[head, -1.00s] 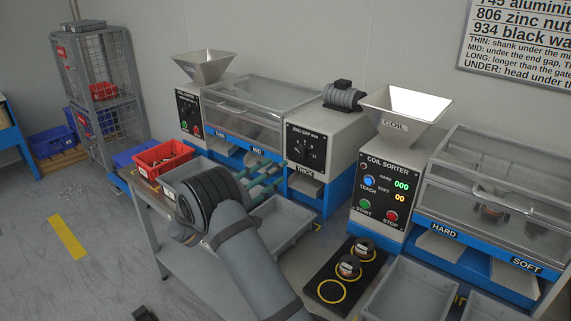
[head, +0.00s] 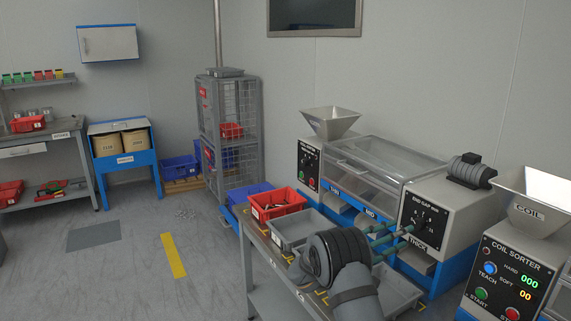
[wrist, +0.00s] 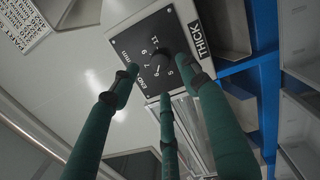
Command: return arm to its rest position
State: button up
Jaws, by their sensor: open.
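My gripper (head: 392,240) is at the end of my arm, above the bench by the end gap sorter (head: 428,208). Its green fingers are spread apart with nothing between them. In the wrist view the fingers of my gripper (wrist: 160,82) point toward the black dial panel (wrist: 152,45) marked in mm, beside the THICK label (wrist: 201,38). I cannot tell whether a fingertip touches the panel.
A red bin (head: 279,204) and a grey tray (head: 290,232) sit on the bench left of my gripper. The coil sorter (head: 503,276) stands at right. A wire cage (head: 229,120) stands behind the bench. The floor at left is mostly clear.

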aim_at(416, 225)
jog(key=x, duration=0.6)
jog(key=shift+w+d, duration=0.1)
